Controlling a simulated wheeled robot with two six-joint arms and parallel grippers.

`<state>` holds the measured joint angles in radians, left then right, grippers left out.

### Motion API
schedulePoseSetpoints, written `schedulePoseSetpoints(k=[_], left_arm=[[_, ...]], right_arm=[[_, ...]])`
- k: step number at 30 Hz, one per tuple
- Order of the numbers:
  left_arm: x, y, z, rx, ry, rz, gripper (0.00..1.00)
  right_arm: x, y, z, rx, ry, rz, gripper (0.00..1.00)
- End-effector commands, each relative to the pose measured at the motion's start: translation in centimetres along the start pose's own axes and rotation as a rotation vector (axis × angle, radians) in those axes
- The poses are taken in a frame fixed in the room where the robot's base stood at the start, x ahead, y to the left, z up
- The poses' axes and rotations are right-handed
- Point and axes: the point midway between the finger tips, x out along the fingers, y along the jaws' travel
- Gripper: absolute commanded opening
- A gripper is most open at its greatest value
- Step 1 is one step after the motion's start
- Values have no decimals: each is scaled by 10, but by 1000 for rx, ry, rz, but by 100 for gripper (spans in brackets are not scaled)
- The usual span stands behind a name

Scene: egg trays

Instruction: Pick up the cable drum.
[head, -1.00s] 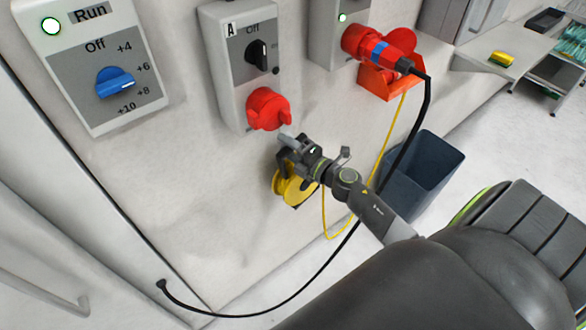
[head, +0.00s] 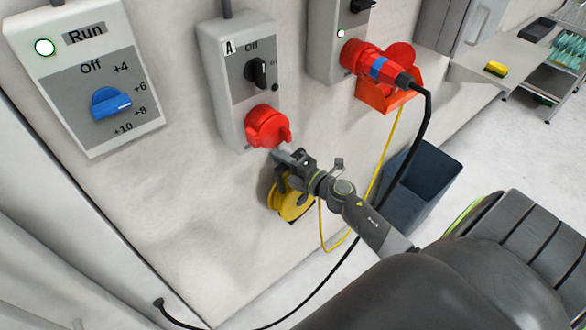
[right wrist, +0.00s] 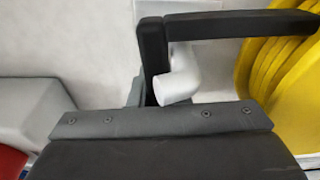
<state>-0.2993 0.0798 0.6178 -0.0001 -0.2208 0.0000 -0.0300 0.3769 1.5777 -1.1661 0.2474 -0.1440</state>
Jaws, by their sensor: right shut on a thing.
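The cable drum (head: 292,206) is yellow and sits low against the wall below a red socket. It is partly covered by my right gripper (head: 290,161), which is at the drum's upper edge. In the right wrist view the drum's yellow rim (right wrist: 286,70) fills the right side, beside a black frame bar (right wrist: 235,25). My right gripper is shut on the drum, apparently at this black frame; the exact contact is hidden. A pale grey peg (right wrist: 178,80) shows beside the frame. My left gripper is not in view.
A switch box with a red socket (head: 268,127) is just above the drum. A red plug (head: 388,70) with a black cable hangs to the right, near a yellow cable (head: 381,160). A dark bin (head: 425,185) stands on the floor to the right.

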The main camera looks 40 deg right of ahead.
Motion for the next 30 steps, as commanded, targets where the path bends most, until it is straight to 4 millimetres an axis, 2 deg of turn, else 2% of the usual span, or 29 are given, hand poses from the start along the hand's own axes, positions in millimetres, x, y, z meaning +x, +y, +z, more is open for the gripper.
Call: schedulePoseSetpoints(k=[3,8,14,22,30], left_arm=[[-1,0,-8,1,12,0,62],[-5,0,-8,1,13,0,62],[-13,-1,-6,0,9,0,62],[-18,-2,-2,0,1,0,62],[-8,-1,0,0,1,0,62]], right_arm=[[0,2,0,-1,0,3,0],[-5,8,1,-2,1,2,0],[-23,21,2,-3,2,1,0],[-68,42,4,-5,4,-1,0],[-116,63,6,-5,5,-1,0]])
